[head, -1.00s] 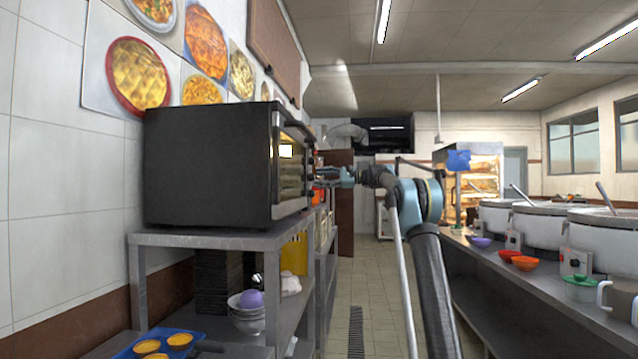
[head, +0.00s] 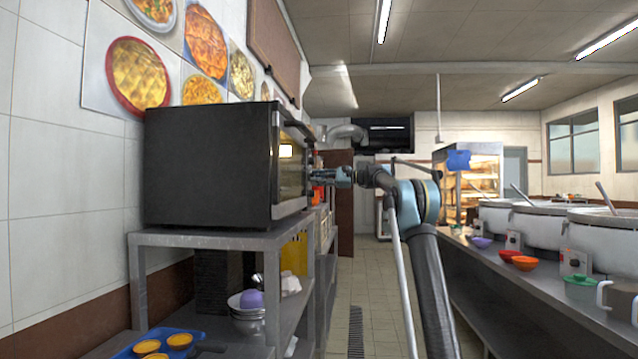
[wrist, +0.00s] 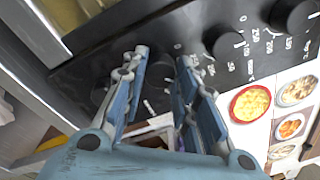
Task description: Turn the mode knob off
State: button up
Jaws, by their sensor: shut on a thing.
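The black oven (head: 205,165) stands on a metal shelf at the left in the head view, with its front facing right. My gripper (head: 318,174) reaches its front edge from the right. In the wrist view, the dark control panel (wrist: 255,60) carries a row of round black knobs. My gripper (wrist: 163,75) is shut on a dark knob (wrist: 161,68), with one finger on each side. The fingers hide part of this knob and its markings. A second knob (wrist: 226,43) and a third knob (wrist: 292,16) lie to the right, with white printed numbers near them.
The metal shelf (head: 215,241) holds bowls (head: 247,315) below the oven. A blue tray (head: 135,350) with yellow items is at the lower left. The counter with pots (head: 545,225) runs along the right. The aisle floor (head: 375,300) between is clear.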

jog(key=shift+n, duration=0.3)
jog(key=shift+f+n+g+y, duration=0.15)
jog(key=shift+n+y, duration=0.05)
jog(key=shift+n, duration=2.2)
jog(key=shift+f+n+g+y, duration=0.15)
jog(key=shift+n+y, duration=0.05)
jog(key=shift+n, duration=2.2)
jog(key=shift+s, duration=0.1)
jog(key=o, duration=1.1)
jog(key=shift+c, duration=0.2)
